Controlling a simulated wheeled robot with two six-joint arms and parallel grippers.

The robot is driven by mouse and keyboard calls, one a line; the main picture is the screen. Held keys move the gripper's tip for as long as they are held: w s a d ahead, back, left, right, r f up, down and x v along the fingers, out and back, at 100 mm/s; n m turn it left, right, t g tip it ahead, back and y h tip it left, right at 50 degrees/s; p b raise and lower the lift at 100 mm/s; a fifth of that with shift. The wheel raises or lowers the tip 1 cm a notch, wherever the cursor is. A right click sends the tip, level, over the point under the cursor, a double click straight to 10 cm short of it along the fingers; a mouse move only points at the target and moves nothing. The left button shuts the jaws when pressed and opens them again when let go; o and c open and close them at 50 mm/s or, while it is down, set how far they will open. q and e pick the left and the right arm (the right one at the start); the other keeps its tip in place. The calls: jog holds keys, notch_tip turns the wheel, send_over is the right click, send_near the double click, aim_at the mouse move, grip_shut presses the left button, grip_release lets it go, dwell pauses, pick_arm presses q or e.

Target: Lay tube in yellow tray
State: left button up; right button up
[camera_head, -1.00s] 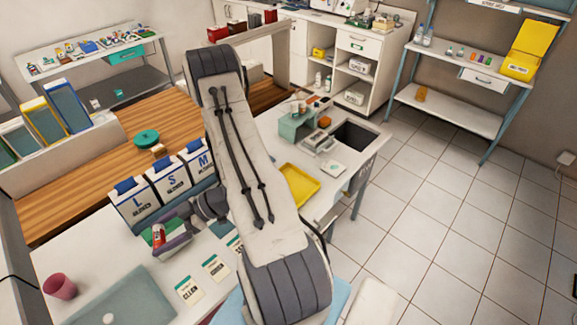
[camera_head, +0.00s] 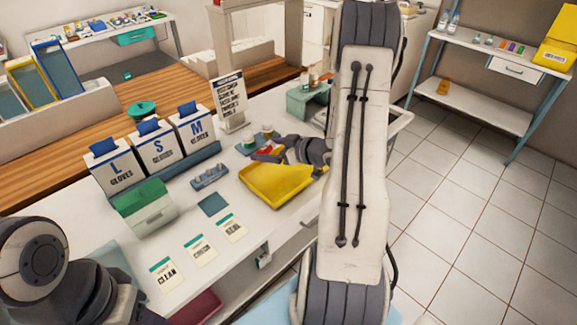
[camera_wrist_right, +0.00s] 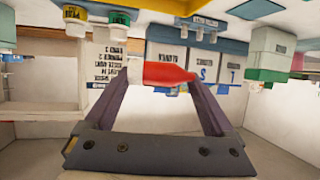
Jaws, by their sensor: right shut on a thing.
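The yellow tray (camera_head: 290,190) lies on the white counter in the middle of the head view, and its inside looks empty. My right gripper (camera_head: 268,151) is just behind the tray's back edge, shut on a red tube with a white end. The tube (camera_wrist_right: 162,74) lies crosswise between both fingertips (camera_wrist_right: 160,80) in the right wrist view, which is upside down. In the head view only a small red part of it shows. I cannot tell its exact height above the counter. My left gripper is out of view; only part of my left arm shows at lower left.
Glove boxes (camera_head: 155,150) stand left of the tray, with a green-and-white box (camera_head: 145,205) in front. A small blue-grey rack (camera_head: 210,176) and a dark square (camera_head: 212,204) lie nearer the tray. Labelled cards (camera_head: 200,248) lie in front. A sign (camera_head: 229,100) stands behind.

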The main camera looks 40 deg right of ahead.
jog(key=d+f+m+h+b, duration=0.2)
jog(key=d+h+b, duration=0.15)
jog(key=d, duration=0.25)
jog(key=b, duration=0.7)
send_over(288, 173)
jog(key=shift+m, duration=0.4)
notch_tip(288, 173, down, 6)
jog(key=shift+a+f, duration=0.1)
jog(key=shift+f, duration=0.05)
pick_arm(q)
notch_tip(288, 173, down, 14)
jog(key=b, duration=0.1)
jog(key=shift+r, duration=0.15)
pick_arm(e)
jog(key=shift+f+y, duration=0.25)
jog(key=shift+f, duration=0.9)
jog(key=o, duration=1.2)
jog(key=p+v, duration=0.1)
jog(key=v, duration=0.9)
jog(key=shift+s, duration=0.3)
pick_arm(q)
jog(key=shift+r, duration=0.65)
